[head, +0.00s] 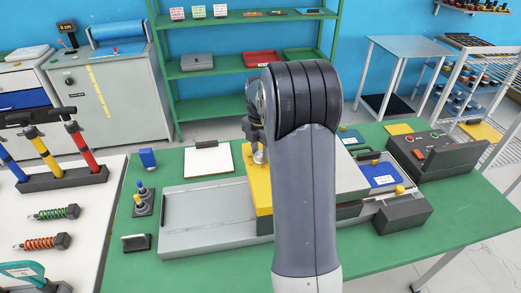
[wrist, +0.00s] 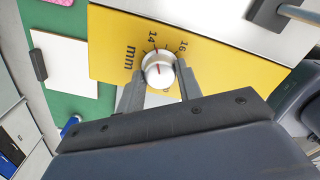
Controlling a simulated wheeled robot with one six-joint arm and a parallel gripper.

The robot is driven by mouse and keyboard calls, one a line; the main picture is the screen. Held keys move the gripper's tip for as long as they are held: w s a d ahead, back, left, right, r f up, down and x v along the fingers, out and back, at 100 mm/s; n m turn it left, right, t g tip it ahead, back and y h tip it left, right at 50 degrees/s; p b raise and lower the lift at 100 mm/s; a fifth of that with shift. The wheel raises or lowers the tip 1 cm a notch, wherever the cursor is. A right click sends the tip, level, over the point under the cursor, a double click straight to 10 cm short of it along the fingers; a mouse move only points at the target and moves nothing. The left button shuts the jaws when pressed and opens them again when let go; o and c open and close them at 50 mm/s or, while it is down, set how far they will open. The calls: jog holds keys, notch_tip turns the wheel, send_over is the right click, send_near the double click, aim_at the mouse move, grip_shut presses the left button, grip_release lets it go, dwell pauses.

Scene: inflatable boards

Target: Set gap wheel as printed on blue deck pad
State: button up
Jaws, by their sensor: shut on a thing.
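The gap wheel (wrist: 158,68) is a silver knob with a red line on its face, set in a yellow panel (wrist: 110,50). The panel carries black ticks, the numbers 14 and 16, and "mm". The red line points up toward the 14 side; I cannot tell the exact tick. My gripper (wrist: 160,84) is shut on the wheel, one finger at each side. In the head view my gripper (head: 257,143) is partly hidden by my arm over the yellow panel (head: 258,190). The blue deck pad (head: 380,172) lies at the right; its white label is too small to read.
A grey machine bed (head: 205,215) spans the green table (head: 120,262). A white clipboard (head: 208,160), a blue block (head: 147,158) and small dark stands (head: 143,203) sit at left.

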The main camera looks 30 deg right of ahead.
aim_at(260, 153)
jog(key=shift+n, duration=0.5)
jog(key=o, duration=1)
jog(key=shift+c, duration=0.2)
jog(key=shift+r, duration=0.1)
notch_tip(260, 153, up, 11)
jog(key=b, duration=0.1)
jog(key=shift+f, duration=0.2)
notch_tip(260, 153, down, 11)
jog(key=shift+r+p, duration=0.15)
jog(key=shift+p, duration=0.45)
jog(key=shift+m, duration=0.3)
